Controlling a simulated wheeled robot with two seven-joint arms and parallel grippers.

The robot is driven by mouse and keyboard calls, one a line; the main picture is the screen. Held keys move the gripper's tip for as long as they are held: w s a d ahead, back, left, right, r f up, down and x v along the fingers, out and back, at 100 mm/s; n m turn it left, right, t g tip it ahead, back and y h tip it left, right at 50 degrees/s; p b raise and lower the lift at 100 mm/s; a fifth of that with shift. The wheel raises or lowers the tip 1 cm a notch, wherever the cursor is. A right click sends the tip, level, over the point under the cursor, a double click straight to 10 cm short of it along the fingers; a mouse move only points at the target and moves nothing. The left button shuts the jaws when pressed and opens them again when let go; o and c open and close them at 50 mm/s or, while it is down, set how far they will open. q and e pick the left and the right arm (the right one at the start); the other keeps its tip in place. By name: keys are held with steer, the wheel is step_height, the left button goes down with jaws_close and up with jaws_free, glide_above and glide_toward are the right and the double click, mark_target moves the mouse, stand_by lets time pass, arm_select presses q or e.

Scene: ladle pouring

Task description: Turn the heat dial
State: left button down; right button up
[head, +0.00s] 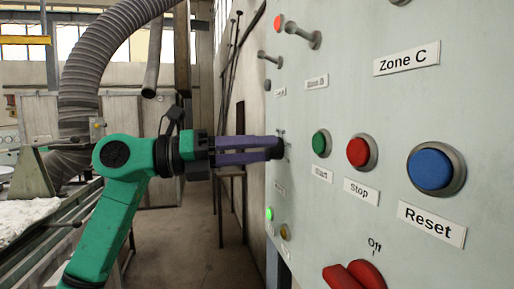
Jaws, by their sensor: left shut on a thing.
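My left gripper (268,149) reaches in from the left, its purple fingers pointing at the pale control panel (400,115). Its fingers are shut on a small dark knob, the heat dial (277,149), on the panel's face. The fingers hide most of the dial, so its setting cannot be read. The dial sits left of the green Start button (321,143). My right gripper is not in view.
Close by are the red Stop button (360,152), the blue Reset button (432,169), a red switch (355,276) marked Off and a lever (301,32). A grey hose (85,75) hangs behind my arm. The floor (185,250) beneath is clear.

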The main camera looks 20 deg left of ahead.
arm_select(q)
steer(key=shift+s+r+n+t+p, duration=0.1)
steer(key=shift+n+t+p, duration=0.2)
steer(key=shift+n+p, duration=1.95)
steer(key=shift+n+t+p, duration=0.1)
steer(key=shift+n+t, duration=0.2)
steer(key=shift+n, duration=4.05)
steer(key=shift+c, duration=1.8)
jaws_free()
